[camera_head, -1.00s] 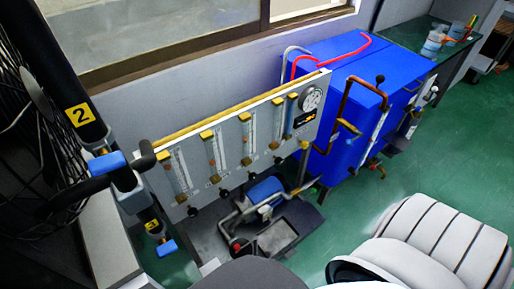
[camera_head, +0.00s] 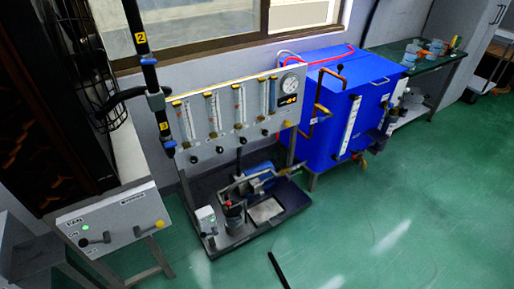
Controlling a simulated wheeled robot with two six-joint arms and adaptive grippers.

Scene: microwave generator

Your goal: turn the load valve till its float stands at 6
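A grey upright panel (camera_head: 205,111) holds several clear float tubes with yellow end fittings, among them a tube (camera_head: 213,114) left of the middle. Several black knobs, such as one at the lower left (camera_head: 193,159), sit in a row under the tubes. Labels, scales and floats are too small to read, so I cannot tell which knob is the load valve or where its float stands. A round white gauge (camera_head: 289,83) is at the panel's upper right. Neither of my grippers is in view.
A grey control box (camera_head: 112,218) with a green light and levers stands at the left. A black vertical pipe (camera_head: 141,45) crosses the panel's left edge. A blue tank (camera_head: 350,95) is at the right. The green floor (camera_head: 390,220) is mostly free.

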